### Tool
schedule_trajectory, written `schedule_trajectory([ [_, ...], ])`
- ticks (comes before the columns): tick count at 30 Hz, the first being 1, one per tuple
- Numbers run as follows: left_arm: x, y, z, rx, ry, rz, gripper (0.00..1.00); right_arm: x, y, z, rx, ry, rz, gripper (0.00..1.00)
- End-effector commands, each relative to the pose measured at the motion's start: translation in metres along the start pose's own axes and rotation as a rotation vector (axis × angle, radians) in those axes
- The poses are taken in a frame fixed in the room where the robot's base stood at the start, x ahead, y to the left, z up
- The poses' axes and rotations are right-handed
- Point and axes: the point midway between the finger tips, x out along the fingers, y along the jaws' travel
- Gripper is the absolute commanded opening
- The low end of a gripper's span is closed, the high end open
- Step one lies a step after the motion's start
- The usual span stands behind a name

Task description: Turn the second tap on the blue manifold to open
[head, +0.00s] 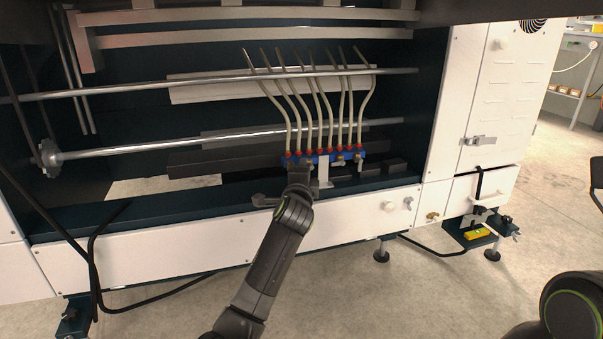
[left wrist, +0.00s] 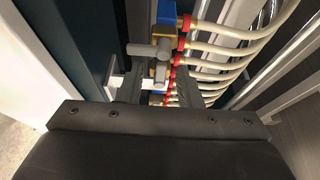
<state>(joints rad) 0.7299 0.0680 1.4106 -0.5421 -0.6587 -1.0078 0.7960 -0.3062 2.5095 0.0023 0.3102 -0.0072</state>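The blue manifold (head: 322,157) sits low inside the machine's open bay, with a row of red collars and pale hoses rising from it. Small taps (head: 340,161) show on its right front; my arm covers its left front. My left gripper (head: 297,176) is at the manifold's left part, its fingertips mostly hidden in the head view. In the left wrist view the manifold (left wrist: 166,12) shows at the top, with a grey tap handle (left wrist: 159,72) below it. The left gripper's fingers (left wrist: 158,88) stand apart on either side of this handle; contact is unclear. My right gripper is out of view.
Two metal rods (head: 120,146) cross the bay behind the hoses (head: 318,100). The white front panel (head: 150,256) and dark sill lie below the manifold. A white cabinet (head: 500,90) closes the right side.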

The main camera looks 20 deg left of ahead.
Motion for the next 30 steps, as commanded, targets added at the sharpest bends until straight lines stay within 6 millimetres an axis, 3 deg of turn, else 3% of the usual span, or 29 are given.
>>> schedule_trajectory([
  [6, 0.0, 0.0, 0.0, 0.0, 0.0, 0.0, 0.3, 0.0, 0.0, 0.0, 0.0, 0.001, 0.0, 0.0],
  [13, 0.0, 0.0, 0.0, 0.0, 0.0, 0.0, 0.0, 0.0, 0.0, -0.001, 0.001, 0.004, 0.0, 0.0],
  [30, 0.0, 0.007, 0.0, -0.11, 0.001, -0.045, 0.0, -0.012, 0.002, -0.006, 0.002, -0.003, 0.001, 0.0],
])
